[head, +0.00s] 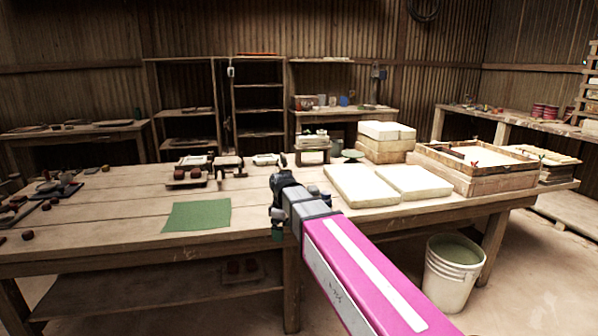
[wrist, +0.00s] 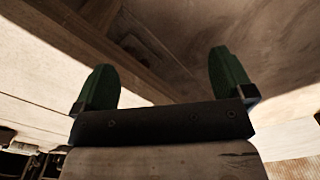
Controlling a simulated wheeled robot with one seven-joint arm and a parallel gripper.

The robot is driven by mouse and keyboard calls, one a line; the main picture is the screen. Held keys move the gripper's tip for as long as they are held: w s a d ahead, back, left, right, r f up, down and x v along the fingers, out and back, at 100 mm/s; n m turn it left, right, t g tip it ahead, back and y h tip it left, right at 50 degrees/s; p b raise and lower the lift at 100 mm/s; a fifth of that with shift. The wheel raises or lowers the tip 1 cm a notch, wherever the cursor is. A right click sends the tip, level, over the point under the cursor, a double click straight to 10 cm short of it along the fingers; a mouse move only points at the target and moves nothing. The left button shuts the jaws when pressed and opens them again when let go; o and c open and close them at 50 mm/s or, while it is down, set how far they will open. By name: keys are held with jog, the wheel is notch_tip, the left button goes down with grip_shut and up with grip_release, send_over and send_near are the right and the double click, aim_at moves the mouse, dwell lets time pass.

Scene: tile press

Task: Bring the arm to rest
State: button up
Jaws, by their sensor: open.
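My arm (head: 365,285), pink with a white stripe, reaches from the lower right toward the front edge of the wooden table (head: 120,222). My gripper (head: 278,222) is at its end, dark with green fingers, in front of the table's edge in the head view. In the wrist view my gripper (wrist: 160,85) shows two green fingers wide apart with nothing between them. Behind the fingers are wooden planks and a brown surface, seen at a slant. The arm hides part of the table's front edge.
A green mat (head: 198,214) lies on the table left of my gripper. White slabs (head: 362,186) and a wooden tray (head: 470,180) lie to the right. A white bucket (head: 453,272) stands on the floor at the right. Small dark red pieces (head: 190,174) sit behind the mat.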

jog(key=s+d+f+m, duration=0.5)
jog(key=d+f+m, duration=0.2)
jog(key=d, duration=0.5)
jog(key=s+d+f+m, duration=0.6)
jog(key=d+f+m, duration=0.1)
jog(key=d+f, duration=0.4)
jog(key=shift+s+d+f, duration=0.15)
jog(key=shift+d+f, duration=0.25)
jog(key=shift+d, duration=0.15)
